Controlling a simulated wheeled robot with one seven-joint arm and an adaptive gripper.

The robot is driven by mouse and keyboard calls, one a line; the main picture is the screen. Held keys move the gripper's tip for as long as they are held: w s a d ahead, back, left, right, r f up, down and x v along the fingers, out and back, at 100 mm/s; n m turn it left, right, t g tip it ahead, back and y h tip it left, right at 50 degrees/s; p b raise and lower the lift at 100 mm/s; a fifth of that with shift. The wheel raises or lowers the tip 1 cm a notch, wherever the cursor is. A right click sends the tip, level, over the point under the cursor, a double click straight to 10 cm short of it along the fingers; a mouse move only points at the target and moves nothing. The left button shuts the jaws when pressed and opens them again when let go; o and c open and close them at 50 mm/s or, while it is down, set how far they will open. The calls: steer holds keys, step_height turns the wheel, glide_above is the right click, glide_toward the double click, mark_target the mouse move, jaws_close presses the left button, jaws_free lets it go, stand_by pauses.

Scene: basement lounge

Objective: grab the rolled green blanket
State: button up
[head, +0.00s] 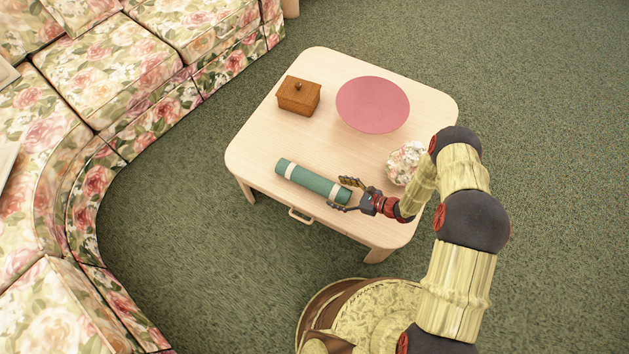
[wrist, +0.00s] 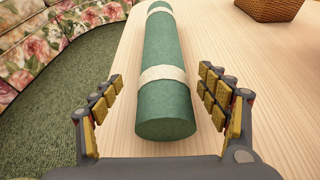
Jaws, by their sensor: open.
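The rolled green blanket (head: 313,181) lies on the pale wooden table (head: 259,148) near its front edge, with two cream bands around it. In the wrist view the blanket (wrist: 165,105) runs away from me, its near round end facing my gripper. My gripper (head: 342,193) is open at the blanket's right end in the head view. In the wrist view the fingers of my gripper (wrist: 160,95) stand apart, one on each side of the near end, with gaps between them and the blanket. Nothing is held.
On the table are a brown lidded box (head: 299,96), a pink round mat (head: 373,104) and a floral round object (head: 405,162), partly behind my arm. A floral sofa (head: 110,65) curves along the left. Green carpet (head: 190,225) lies bare between sofa and table.

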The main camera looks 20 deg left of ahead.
mark_target(326, 187)
steer(key=b+x, duration=0.1)
steer(key=x, duration=0.1)
steer(key=b+x, duration=0.1)
steer(key=x, duration=0.2)
steer(key=shift+w+a, duration=0.3)
steer(key=shift+r, duration=0.1)
steer(key=c, duration=0.3)
steer(key=c, duration=1.1)
steer(key=shift+c, duration=0.3)
